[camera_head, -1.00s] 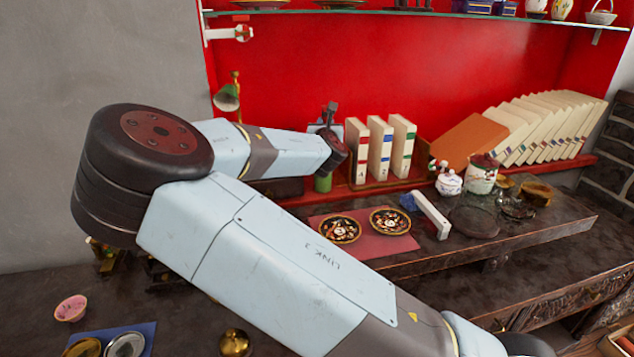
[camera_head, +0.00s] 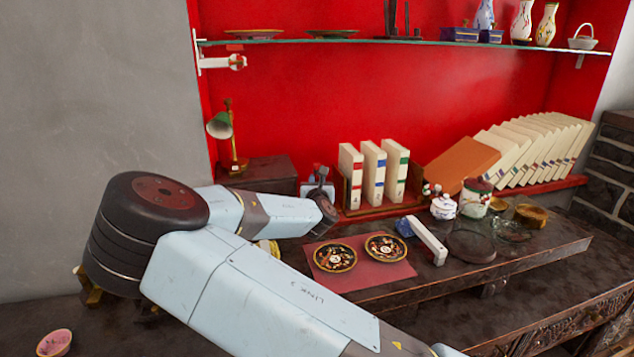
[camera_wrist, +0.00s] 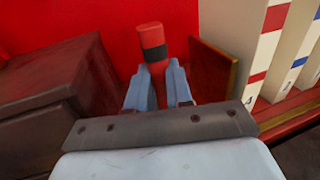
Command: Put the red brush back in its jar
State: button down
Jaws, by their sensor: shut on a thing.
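The red brush (camera_wrist: 151,42), a red cylinder with a black band, stands between the fingers of my gripper (camera_wrist: 158,72) in the wrist view. My gripper is shut on it. In the head view my gripper (camera_head: 318,186) is at the back of the counter, just left of the upright books, and a small red part shows above it. The brush's lower end is hidden. I cannot make out the jar in either current view; my wrist and arm cover the counter below the gripper.
Upright books (camera_head: 374,172) in a wooden holder (camera_wrist: 214,70) stand close on the right. A dark wooden box (camera_head: 262,172) is close on the left. A glass shelf (camera_head: 420,41) runs above. Two plates (camera_head: 335,257) lie on a red mat (camera_head: 375,275) in front.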

jog(key=c, duration=1)
grip_release()
jog(key=shift+r, duration=0.1)
jog(key=s, duration=1.2)
jog(key=shift+d, duration=0.1)
